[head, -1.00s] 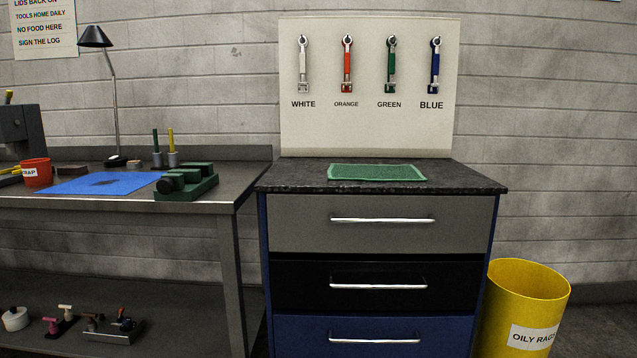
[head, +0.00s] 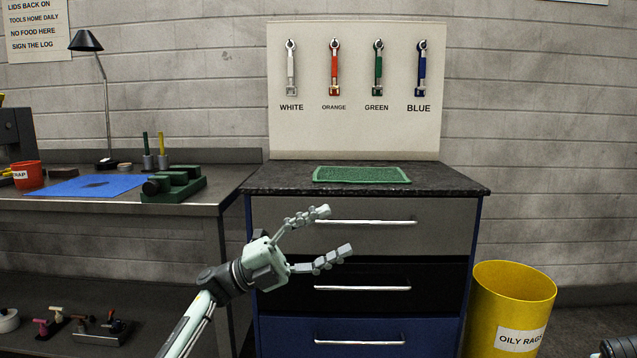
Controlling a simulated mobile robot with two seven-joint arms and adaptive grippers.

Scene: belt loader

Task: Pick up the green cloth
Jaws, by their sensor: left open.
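The green cloth (head: 362,174) lies flat on the dark top of the drawer cabinet (head: 440,186), near the middle. My left gripper (head: 336,230) is open and empty in front of the cabinet's drawers. It is below and in front of the cloth, apart from it, with its fingers pointing right. A small dark part at the bottom right edge may belong to my right arm; its fingers do not show.
A tool board (head: 356,135) with several wrenches stands behind the cloth. A workbench (head: 215,200) with a blue cloth (head: 70,186) and a green vise (head: 172,184) is at left. A yellow bin (head: 512,300) stands right of the cabinet. The cabinet top around the cloth is clear.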

